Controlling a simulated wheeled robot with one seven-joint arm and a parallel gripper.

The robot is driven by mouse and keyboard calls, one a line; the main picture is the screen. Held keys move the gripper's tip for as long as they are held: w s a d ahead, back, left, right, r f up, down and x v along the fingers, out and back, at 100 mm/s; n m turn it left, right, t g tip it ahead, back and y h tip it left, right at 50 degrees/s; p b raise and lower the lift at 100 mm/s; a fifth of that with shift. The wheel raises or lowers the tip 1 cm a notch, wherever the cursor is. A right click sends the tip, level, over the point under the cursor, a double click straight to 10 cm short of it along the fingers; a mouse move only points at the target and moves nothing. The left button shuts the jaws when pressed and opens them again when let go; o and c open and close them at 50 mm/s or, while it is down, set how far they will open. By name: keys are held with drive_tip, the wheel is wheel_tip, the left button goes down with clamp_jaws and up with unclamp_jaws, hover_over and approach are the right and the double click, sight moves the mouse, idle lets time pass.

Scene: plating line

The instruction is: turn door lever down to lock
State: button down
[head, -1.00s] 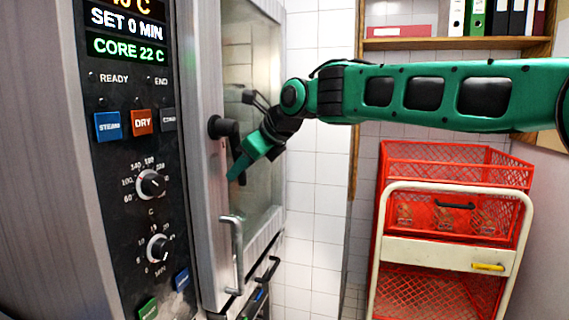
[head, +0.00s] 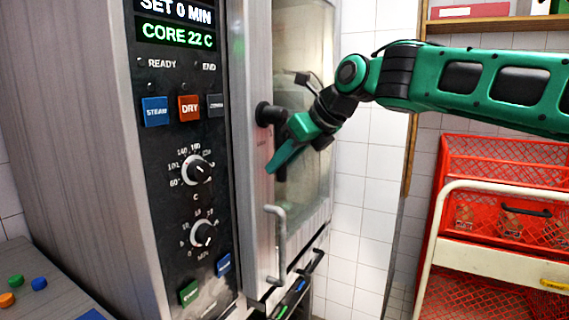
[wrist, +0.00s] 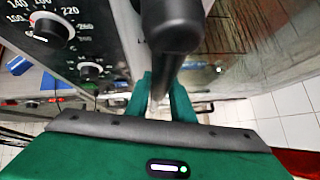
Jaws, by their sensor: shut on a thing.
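The black door lever (head: 267,113) sits on the front edge of the oven door (head: 257,190). Its handle points mostly down from the round hub. My gripper (head: 278,160) is at the handle, and its green fingers hide part of it. In the wrist view, the black lever (wrist: 168,35) runs down between the two fingers (wrist: 161,98) of my gripper, which are shut on it. The door appears closed against the oven front.
The oven's control panel (head: 180,130) with knobs and buttons is left of the door. A grey pull handle (head: 277,240) is below the lever. A cream trolley (head: 480,250) with red baskets (head: 500,165) stands at the right. A shelf (head: 480,24) is above it.

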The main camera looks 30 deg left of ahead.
drive_tip(key=shift+w, duration=0.1)
drive_tip(key=c, duration=1.5)
unclamp_jaws()
drive_tip(key=shift+c, duration=0.2)
drive_tip(key=v, duration=1)
drive_tip(key=shift+d+r, duration=0.2)
drive_tip(key=shift+d, duration=0.1)
